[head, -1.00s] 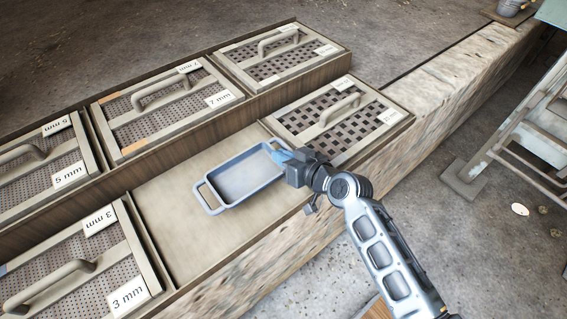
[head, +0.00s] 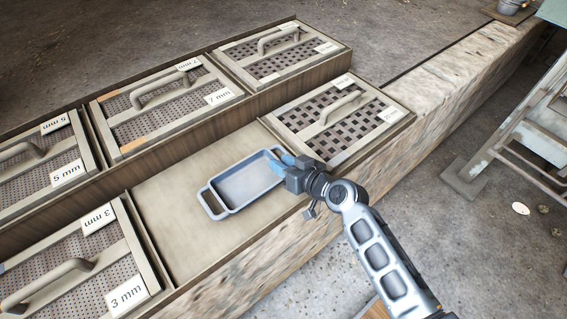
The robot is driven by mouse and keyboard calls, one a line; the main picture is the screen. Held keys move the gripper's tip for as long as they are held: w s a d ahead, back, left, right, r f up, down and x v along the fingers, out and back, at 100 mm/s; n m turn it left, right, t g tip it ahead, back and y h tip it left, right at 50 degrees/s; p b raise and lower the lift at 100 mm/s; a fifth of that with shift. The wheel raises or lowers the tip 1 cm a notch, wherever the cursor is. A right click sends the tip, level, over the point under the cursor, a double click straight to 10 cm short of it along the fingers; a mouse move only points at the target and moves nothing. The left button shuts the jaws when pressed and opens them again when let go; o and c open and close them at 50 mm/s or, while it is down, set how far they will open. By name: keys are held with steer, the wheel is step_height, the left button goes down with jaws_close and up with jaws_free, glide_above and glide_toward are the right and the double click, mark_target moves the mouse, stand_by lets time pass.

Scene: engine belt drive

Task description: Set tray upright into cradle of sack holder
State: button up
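The tray (head: 245,184) is a shallow blue-grey rectangular pan with a loop handle at its left end. In the head view it is over the bare board between the sieve panels. My gripper (head: 280,162) is at the tray's right end, with its blue fingers closed on that end; the fingers hide the handle or rim there. I cannot tell whether the tray touches the board or hangs just above it. I cannot make out the sack holder or its cradle in this view.
Framed sieve panels with raised handles surround the bare board: a 3 mm panel (head: 75,265) at lower left, a 7 mm panel (head: 165,105) behind, and a coarse mesh panel (head: 335,118) at right. A metal ladder-like stand (head: 520,140) is at far right.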

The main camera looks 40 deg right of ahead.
steer(key=shift+r, duration=0.15)
steer(key=shift+s, duration=0.35)
steer(key=b+v, duration=0.1)
steer(key=v, duration=1)
steer(key=shift+s+r, duration=0.15)
